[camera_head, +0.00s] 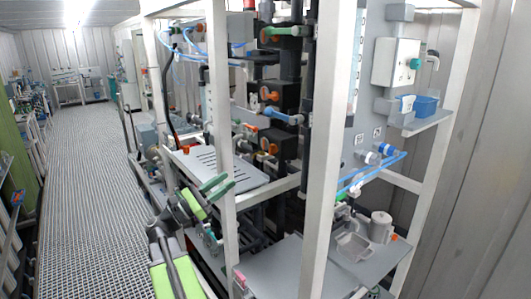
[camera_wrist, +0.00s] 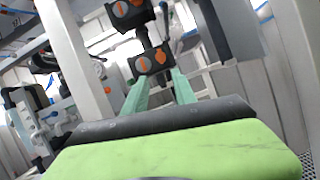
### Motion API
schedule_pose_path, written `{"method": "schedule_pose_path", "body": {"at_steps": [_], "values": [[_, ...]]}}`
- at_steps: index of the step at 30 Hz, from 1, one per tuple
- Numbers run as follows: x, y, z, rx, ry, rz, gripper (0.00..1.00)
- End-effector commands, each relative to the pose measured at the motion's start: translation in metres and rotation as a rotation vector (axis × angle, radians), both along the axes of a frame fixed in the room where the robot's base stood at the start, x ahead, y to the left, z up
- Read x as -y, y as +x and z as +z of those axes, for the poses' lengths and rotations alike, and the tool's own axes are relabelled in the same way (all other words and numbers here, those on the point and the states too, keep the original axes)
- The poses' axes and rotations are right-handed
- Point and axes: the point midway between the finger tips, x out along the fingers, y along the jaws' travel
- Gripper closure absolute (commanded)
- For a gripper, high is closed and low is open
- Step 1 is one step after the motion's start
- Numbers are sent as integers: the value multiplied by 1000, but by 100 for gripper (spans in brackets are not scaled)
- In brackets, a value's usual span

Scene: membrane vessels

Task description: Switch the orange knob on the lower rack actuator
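Two black rack actuators with orange knobs stand one above the other. The lower actuator (camera_wrist: 146,64) is ahead of my gripper in the wrist view, with its orange knob (camera_wrist: 160,57) on the front face. In the head view, the lower orange knob (camera_head: 273,149) is partly crowded by pipes. My gripper (camera_head: 230,182) has green fingers and is below and left of that knob, in front of a white post. In the wrist view my gripper (camera_wrist: 160,80) is open and empty, its fingertips pointing towards the lower actuator. The fingers appear apart from the knob.
The upper actuator (camera_wrist: 130,13) is above the lower one. White rack posts (camera_head: 220,110) and (camera_head: 325,130) flank the actuators. A slotted grey shelf (camera_head: 215,167) lies behind my gripper. A grated floor aisle (camera_head: 90,180) is free on the left.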

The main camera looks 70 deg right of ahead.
Motion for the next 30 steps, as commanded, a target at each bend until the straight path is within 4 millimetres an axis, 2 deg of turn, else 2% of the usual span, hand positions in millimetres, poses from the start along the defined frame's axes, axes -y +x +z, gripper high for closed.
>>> {"method": "schedule_pose_path", "body": {"at_steps": [5,21,25,30], "values": [[11,-9,8,3,0,-1,67],[107,-81,58,5,1,-1,67],[121,-91,63,5,0,0,67],[128,-97,65,5,1,4,67]]}}
